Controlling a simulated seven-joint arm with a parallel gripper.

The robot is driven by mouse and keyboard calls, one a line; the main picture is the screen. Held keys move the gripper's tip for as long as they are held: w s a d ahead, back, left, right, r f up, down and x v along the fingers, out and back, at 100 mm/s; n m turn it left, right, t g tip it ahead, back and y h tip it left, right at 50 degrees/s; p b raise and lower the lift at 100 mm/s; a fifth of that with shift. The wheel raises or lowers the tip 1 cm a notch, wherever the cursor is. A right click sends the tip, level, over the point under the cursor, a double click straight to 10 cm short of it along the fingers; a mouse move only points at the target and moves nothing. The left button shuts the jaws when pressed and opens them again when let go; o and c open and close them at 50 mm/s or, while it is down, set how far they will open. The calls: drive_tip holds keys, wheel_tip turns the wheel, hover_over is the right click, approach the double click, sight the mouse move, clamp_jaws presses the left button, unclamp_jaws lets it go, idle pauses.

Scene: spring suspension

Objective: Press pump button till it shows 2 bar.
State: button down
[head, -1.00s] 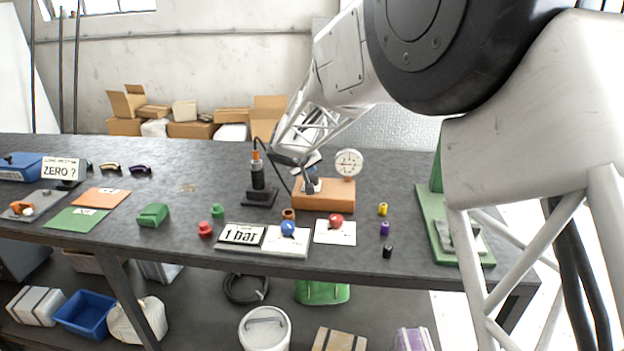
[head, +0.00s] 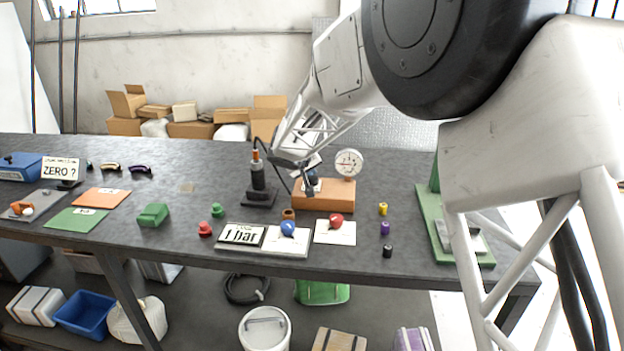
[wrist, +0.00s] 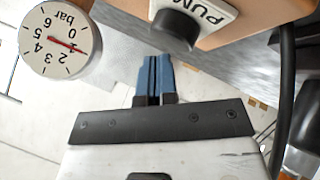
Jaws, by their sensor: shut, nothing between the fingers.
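The pump is an orange-brown block (head: 335,199) on the bench, also at the top of the wrist view (wrist: 262,16). Its dark round button (wrist: 175,29) stands out from a white plate with part of the word PUMP (wrist: 208,14). A white round gauge (head: 348,163) stands at the block's back right. In the wrist view the gauge (wrist: 56,40) appears upside down, its red needle near the 1 mark. My gripper (wrist: 155,58) is shut and empty, its blue fingertips close to the button. I cannot tell whether they touch it. The head view shows the gripper (head: 309,190) at the block's left part.
A black cylinder with an orange top (head: 257,178) stands left of the pump, with a black cable. A green stand (head: 455,232) is at the right.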

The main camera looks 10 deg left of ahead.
sight(310, 178)
drive_tip(key=shift+f, duration=0.9)
idle(1.4)
drive_tip(key=shift+r, duration=1.3)
drive_tip(key=shift+r, duration=0.15)
drive_tip(key=shift+r, duration=2.35)
